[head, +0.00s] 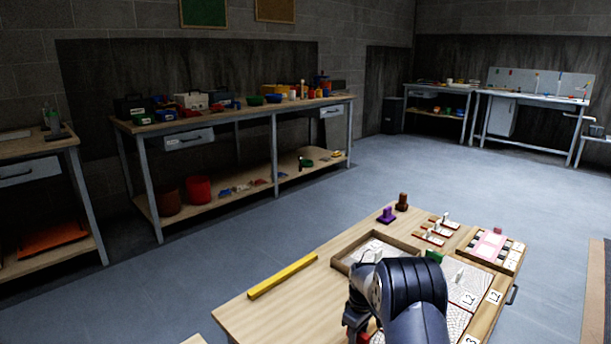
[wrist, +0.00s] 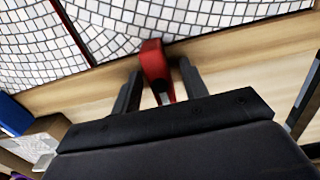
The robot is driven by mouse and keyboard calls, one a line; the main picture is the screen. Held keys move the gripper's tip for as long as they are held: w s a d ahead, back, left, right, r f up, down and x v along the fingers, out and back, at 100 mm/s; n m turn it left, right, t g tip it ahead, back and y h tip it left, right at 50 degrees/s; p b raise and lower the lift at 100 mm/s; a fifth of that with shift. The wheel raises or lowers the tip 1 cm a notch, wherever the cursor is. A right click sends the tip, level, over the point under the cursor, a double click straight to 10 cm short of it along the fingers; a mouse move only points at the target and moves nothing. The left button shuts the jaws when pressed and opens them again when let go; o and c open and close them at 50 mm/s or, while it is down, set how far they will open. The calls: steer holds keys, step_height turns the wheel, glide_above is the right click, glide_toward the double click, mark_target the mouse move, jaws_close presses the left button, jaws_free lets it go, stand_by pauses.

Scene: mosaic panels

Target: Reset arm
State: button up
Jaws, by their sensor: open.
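My arm reaches over the right part of the wooden worktable (head: 270,315) in the head view and hides part of it. My gripper (wrist: 160,70) points at the tabletop in the wrist view, its two fingers apart. A red object (wrist: 155,68) with a small pale patch lies between the fingers, with gaps at its sides. I cannot tell what it is. Beyond it are white mosaic panels (wrist: 150,18) with dark dividing lines. In the head view, mosaic panels (head: 468,283) show beside my arm.
A yellow bar (head: 283,276) lies on the table's left part. A wooden tray (head: 345,262), a purple piece (head: 386,216), a brown piece (head: 402,202) and a pink-topped box (head: 490,246) stand farther back. A loaded workbench (head: 235,112) stands behind, with open floor between.

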step_height(320, 180, up, 12)
steer(key=f+p, duration=0.1)
steer(key=p, duration=0.1)
step_height(320, 180, down, 11)
steer(key=shift+r+b, duration=0.1)
steer(key=shift+b, duration=0.95)
steer(key=m, duration=0.5)
steer(key=shift+m, duration=2.3)
